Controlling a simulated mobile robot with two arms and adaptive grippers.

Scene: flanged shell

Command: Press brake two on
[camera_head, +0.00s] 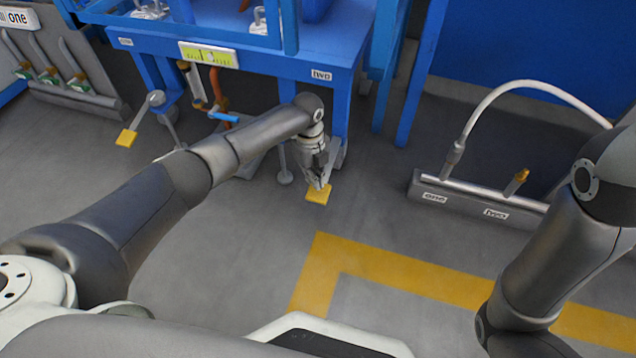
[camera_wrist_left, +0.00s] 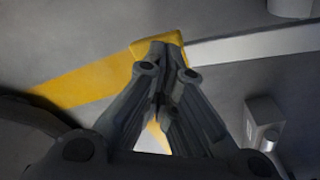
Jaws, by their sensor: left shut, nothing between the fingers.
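The blue cart (camera_head: 265,62) carries a label "two" (camera_head: 321,75) on its right front edge. Below that label is a small yellow pedal (camera_head: 318,195) near the floor. My left gripper (camera_head: 318,184) points down with its fingertips at the pedal's back edge, shut and empty. In the left wrist view, the shut fingertips (camera_wrist_left: 160,46) overlap the yellow pedal (camera_wrist_left: 143,46) and hide part of it. I cannot tell whether they touch it or how far it is pressed. My right arm shows at the right, but its gripper is out of view.
Another yellow pedal (camera_head: 126,138) is at the cart's left, below the label "one" (camera_head: 125,42). A grey floor rail (camera_head: 465,201) with a white hose and labels "one" and "two" lies right. A yellow floor line (camera_head: 400,276) crosses the clear floor in front.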

